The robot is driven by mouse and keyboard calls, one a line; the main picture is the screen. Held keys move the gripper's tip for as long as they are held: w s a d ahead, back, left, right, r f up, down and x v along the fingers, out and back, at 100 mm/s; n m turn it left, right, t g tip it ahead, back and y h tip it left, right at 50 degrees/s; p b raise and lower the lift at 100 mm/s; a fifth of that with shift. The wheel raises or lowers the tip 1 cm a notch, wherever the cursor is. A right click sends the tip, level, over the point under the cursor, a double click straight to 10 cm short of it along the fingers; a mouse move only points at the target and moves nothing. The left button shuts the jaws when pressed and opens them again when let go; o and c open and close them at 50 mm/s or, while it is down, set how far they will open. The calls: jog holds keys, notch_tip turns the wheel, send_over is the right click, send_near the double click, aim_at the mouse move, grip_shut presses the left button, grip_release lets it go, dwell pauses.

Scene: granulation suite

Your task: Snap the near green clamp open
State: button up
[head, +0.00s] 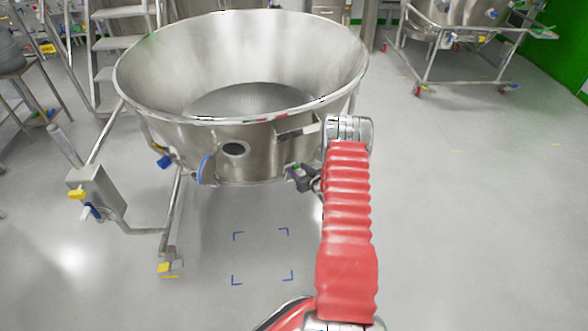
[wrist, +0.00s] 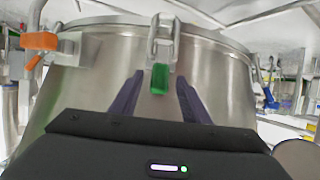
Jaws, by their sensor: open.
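In the wrist view the near green clamp (wrist: 159,78) hangs as a green tab below a metal latch (wrist: 162,40) at the rim of the steel bowl (wrist: 90,85). The tab lies between the tips of my gripper (wrist: 160,76), whose two dark purple fingers stand apart, one on each side. Gaps show between the tab and both fingers; I cannot tell how far in depth the tips reach. In the head view my gripper (head: 300,178) is partly hidden by my red arm, low at the front of the bowl (head: 190,90). I cannot make out the clamp there.
In the head view a steel post with a yellow-handled box (head: 97,195) stands left of the bowl.

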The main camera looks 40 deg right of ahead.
aim_at(296, 169)
jog(key=shift+x, duration=1.7)
jog(key=shift+c, duration=0.2)
